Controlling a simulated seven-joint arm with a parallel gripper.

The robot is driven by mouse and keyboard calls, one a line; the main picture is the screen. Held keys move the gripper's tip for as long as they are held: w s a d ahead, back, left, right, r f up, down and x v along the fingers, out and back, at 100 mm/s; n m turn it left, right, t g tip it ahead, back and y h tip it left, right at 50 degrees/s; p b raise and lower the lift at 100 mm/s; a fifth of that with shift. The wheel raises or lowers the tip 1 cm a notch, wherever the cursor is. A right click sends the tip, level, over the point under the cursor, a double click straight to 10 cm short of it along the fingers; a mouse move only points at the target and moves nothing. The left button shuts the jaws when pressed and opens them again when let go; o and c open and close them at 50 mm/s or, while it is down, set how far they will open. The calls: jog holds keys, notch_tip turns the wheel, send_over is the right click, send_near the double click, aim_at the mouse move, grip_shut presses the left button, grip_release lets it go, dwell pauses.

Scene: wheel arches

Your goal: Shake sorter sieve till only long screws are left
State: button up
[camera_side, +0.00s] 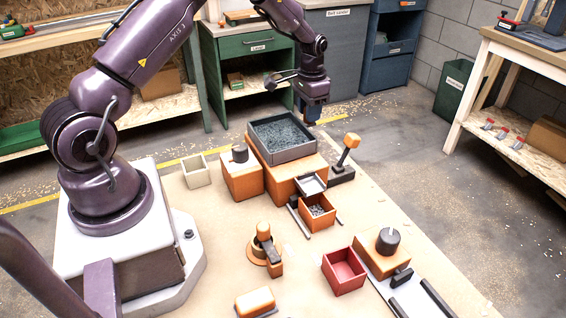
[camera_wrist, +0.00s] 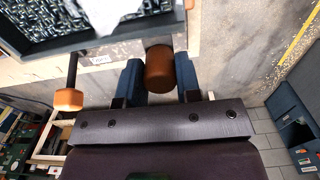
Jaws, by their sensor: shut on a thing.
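The sorter sieve is a dark grey tray (camera_side: 280,154) full of small screws on an orange base (camera_side: 294,179) in the side view. It also shows at the top left of the wrist view (camera_wrist: 97,42). My gripper (camera_side: 311,112) is at the sieve's far right side. In the wrist view its blue fingers (camera_wrist: 160,78) are shut around an orange-brown round handle (camera_wrist: 160,70) beside the sieve. A grey chute (camera_side: 311,184) slopes from the base to an orange bin (camera_side: 319,221) with small metal pieces in it. I cannot tell long screws from short ones.
A black lever with an orange knob (camera_side: 351,140) stands right of the sieve, and the knob shows in the wrist view (camera_wrist: 68,99). An empty red box (camera_side: 344,271), an orange block with a dark knob (camera_side: 382,256) and an orange clamp-like piece (camera_side: 265,248) occupy the front table.

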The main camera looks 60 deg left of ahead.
jog(key=shift+d, duration=1.85)
jog(key=shift+a, duration=1.85)
jog(key=shift+d, duration=1.9)
jog(key=o, duration=0.7)
jog(key=shift+o, duration=0.2)
